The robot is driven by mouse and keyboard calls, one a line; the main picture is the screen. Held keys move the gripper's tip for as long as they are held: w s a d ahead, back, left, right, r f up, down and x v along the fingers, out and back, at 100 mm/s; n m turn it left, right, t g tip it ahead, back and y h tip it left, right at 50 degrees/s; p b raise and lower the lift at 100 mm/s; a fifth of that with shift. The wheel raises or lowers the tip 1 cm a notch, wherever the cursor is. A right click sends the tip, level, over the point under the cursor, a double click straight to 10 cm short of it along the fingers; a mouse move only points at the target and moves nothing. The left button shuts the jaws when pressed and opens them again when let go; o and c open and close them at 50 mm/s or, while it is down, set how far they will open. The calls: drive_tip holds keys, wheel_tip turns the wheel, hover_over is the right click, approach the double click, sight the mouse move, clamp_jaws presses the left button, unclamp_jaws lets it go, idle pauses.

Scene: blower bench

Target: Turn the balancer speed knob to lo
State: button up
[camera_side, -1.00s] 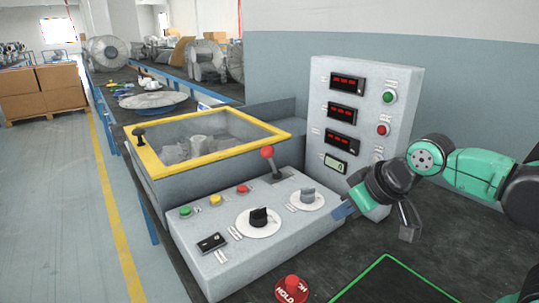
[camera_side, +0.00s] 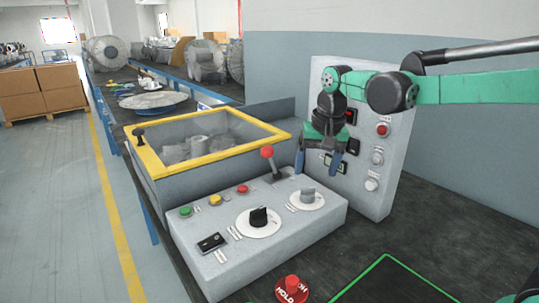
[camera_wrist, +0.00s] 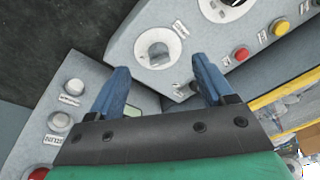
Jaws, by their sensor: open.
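The sloped grey control box has two knobs on white dials. A black knob (camera_side: 259,217) is nearer the front, and a grey knob (camera_side: 308,195) is farther back and right. Their labels are too small to read, so I cannot tell which is the balancer speed knob. My gripper (camera_side: 318,163) is open and empty, pointing down above and slightly behind the grey knob, apart from it. In the wrist view, the grey knob (camera_wrist: 158,50) shows ahead, between and just beyond my fingertips (camera_wrist: 161,66). The black knob's dial (camera_wrist: 224,9) is cut off at the top edge.
A lever with a red ball (camera_side: 267,153) stands just left of my gripper. An upright panel (camera_side: 383,155) with displays and buttons is close behind it. A red push knob (camera_side: 291,289) is at the front. A yellow-rimmed bin (camera_side: 215,156) is at left.

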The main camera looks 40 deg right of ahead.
sight(308, 188)
drive_tip(key=w+d+f+m+g, duration=0.1)
drive_tip(key=w, duration=0.1)
drive_tip(key=w+d+f+m+g, duration=0.1)
drive_tip(key=w+f, duration=0.1)
drive_tip(key=shift+d+m, duration=0.15)
drive_tip(key=shift+m, duration=0.25)
drive_tip(key=shift+f, duration=2.85)
clamp_jaws()
